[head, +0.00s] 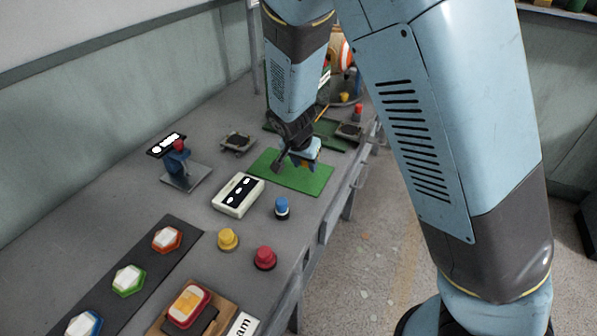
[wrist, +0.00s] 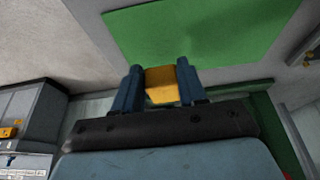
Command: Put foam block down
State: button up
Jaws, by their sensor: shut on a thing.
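My gripper (head: 300,158) is low over the green mat (head: 318,184) on the bench. In the wrist view, my gripper's two blue fingers (wrist: 160,76) are shut on a yellow-orange block (wrist: 161,90), which I take to be the foam block. The green mat (wrist: 205,32) shows beyond the fingertips. In the head view the block is mostly hidden by the gripper. I cannot tell whether the block touches the mat.
A white box with a black panel (head: 238,196) stands near the mat, with blue (head: 282,208), yellow (head: 228,239) and red (head: 265,258) knobs closer. A blue press-like stand (head: 180,168) is at left. A red-edged orange piece (head: 188,305) sits in front by a partly cut-off label (head: 242,326).

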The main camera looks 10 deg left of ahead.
aim_at(303, 179)
jog(key=shift+w+a+f, duration=0.25)
jog(key=shift+f, duration=0.2)
jog(key=shift+w+a+f, duration=0.2)
jog(key=shift+a+f, duration=0.05)
jog(key=shift+f, duration=1.6)
jog(key=shift+f, duration=0.1)
jog(key=shift+s+d+f, duration=0.1)
jog(key=shift+s+f, duration=0.1)
jog(key=shift+f, duration=0.05)
